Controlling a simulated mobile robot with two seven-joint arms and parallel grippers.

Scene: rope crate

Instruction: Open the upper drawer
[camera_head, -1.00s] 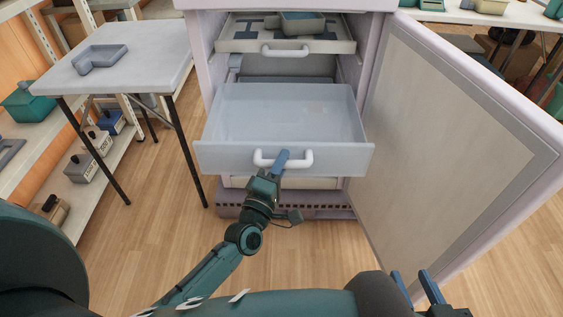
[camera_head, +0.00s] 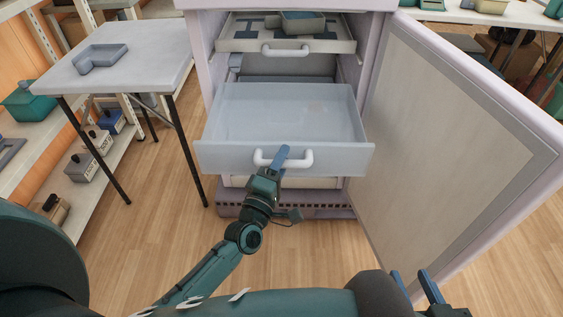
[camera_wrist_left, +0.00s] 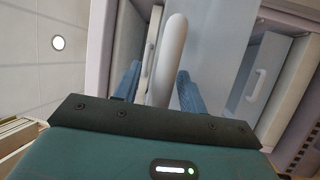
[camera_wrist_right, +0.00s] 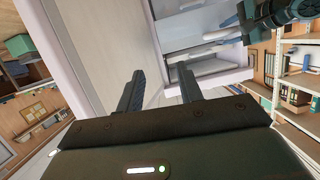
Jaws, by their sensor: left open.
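A pale blue, box-like drawer (camera_head: 232,157) is pulled far out of the open cabinet (camera_head: 201,62) and looks empty. Its white handle (camera_head: 263,161) is on the front. My left gripper (camera_head: 284,155) is at this handle. In the left wrist view the handle (camera_wrist_left: 171,55) lies between the two blue fingers (camera_wrist_left: 157,85), which are apart. Above the drawer is a tray-like front with its own white handle (camera_head: 287,51). My right gripper (camera_head: 416,285) is at the lower right, away from the drawers. Its fingers stand apart and empty in the right wrist view (camera_wrist_right: 161,85).
The cabinet door (camera_head: 455,140) stands wide open on the right, close to my right gripper. A grey table (camera_head: 150,62) with a small grey tray (camera_head: 96,58) stands at left. A grey-blue container (camera_head: 303,22) sits on the top tray. Wooden floor is clear between table and cabinet.

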